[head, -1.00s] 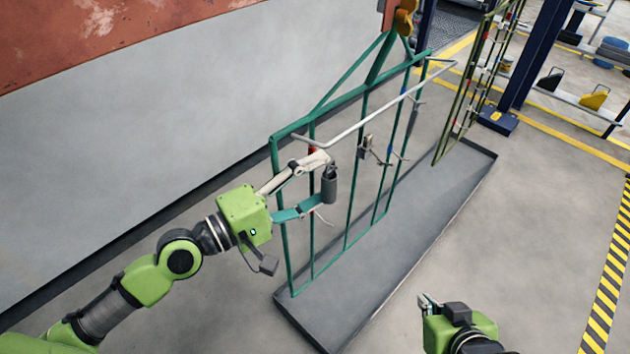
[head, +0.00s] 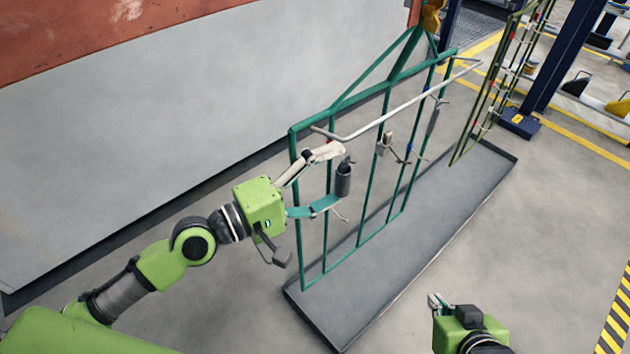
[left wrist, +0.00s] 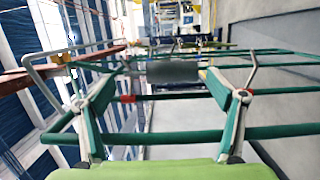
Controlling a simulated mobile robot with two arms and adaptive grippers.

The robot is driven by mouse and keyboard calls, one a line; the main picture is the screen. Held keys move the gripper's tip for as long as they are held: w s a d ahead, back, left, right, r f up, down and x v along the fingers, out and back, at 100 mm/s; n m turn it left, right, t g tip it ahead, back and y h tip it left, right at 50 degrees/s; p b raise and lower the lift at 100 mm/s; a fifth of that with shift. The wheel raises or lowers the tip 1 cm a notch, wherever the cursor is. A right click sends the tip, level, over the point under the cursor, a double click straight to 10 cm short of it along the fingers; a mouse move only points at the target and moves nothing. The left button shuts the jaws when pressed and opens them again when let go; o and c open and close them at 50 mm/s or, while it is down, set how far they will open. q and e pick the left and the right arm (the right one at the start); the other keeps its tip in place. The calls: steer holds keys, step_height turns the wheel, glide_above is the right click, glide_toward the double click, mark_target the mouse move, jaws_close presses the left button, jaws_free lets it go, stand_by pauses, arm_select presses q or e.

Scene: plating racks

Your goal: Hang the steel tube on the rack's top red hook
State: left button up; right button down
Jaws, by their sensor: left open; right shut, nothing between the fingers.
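The steel tube (head: 343,181) is a dark grey cylinder, upright in the head view, near the left end of the green rack (head: 372,97). My left gripper (head: 333,180) is open, with one finger above and one below beside the tube. In the left wrist view the tube (left wrist: 172,71) lies across the space between the spread fingers. A red mark (left wrist: 128,99) shows on a rack bar there. The top red hook's tip, and whether the tube hangs on it, cannot be made out. My right gripper (head: 434,301) is shut and empty, low at the right, away from the rack.
A pale bent bar (head: 400,105) runs along the rack's top front, close to my left fingers. Small hooks and parts (head: 386,143) are on the rack's middle posts. A grey tray (head: 425,235) lies below. A second rack (head: 490,85) stands behind.

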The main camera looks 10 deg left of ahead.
arm_select(q)
steer(key=shift+v, duration=1.15)
steer(key=v, duration=0.9)
steer(key=shift+s+a, duration=0.2)
steer(key=shift+s, duration=0.05)
